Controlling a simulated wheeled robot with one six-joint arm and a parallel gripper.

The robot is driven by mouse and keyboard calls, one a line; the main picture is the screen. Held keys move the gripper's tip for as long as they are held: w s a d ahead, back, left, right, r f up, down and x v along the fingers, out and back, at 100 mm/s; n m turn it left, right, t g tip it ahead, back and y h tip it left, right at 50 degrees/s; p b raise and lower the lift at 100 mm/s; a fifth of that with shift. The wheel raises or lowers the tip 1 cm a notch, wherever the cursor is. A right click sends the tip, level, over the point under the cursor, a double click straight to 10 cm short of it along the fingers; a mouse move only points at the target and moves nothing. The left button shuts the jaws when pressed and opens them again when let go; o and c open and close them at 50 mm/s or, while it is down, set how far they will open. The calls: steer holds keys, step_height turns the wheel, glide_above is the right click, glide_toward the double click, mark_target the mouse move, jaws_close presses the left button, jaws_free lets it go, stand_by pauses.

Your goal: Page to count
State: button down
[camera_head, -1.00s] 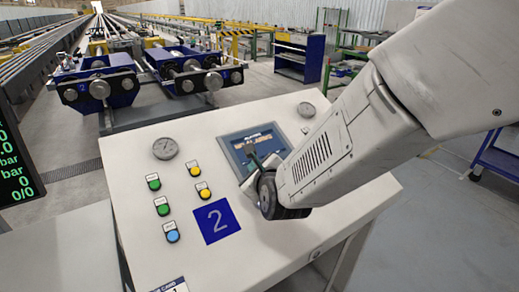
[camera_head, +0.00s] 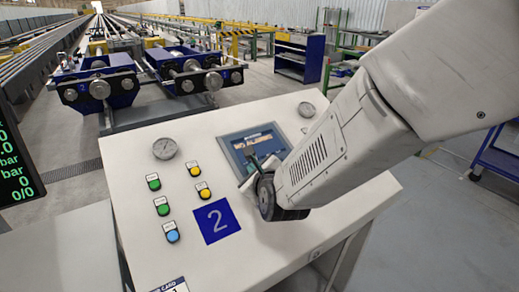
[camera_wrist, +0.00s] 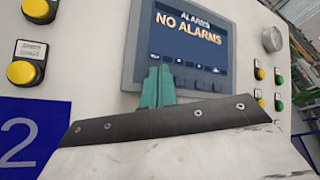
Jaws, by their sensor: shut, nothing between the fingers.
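A screen (camera_head: 257,147) is set in the sloped top of a white control console (camera_head: 265,250). In the wrist view the screen (camera_wrist: 185,30) reads "ALARMS" and "NO ALARMS", with a row of small buttons along its lower edge. My gripper (camera_wrist: 159,85) is shut and empty, its green fingertips in front of the lower left part of the screen. Whether the tips touch it I cannot tell. In the head view my arm hides the screen's lower right part and most of my gripper. No count page shows on the screen.
Green, yellow and blue buttons (camera_head: 172,236) and a blue plate marked 2 (camera_head: 217,221) lie left of the screen. Two gauges (camera_head: 165,148) sit on the console top. A dark display (camera_head: 15,155) stands at the far left. Blue machines (camera_head: 100,84) stand behind.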

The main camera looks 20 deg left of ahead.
steer(key=shift+r, duration=0.1)
steer(key=shift+s+d+r, duration=0.2)
steer(key=shift+d+r, duration=0.05)
steer(key=shift+r, duration=0.4)
step_height(320, 180, up, 6)
steer(key=s+d, duration=0.1)
steer(key=d, duration=0.1)
steer(key=shift+s+f, duration=0.25)
steer(key=shift+s, duration=0.1)
stand_by(1.2)
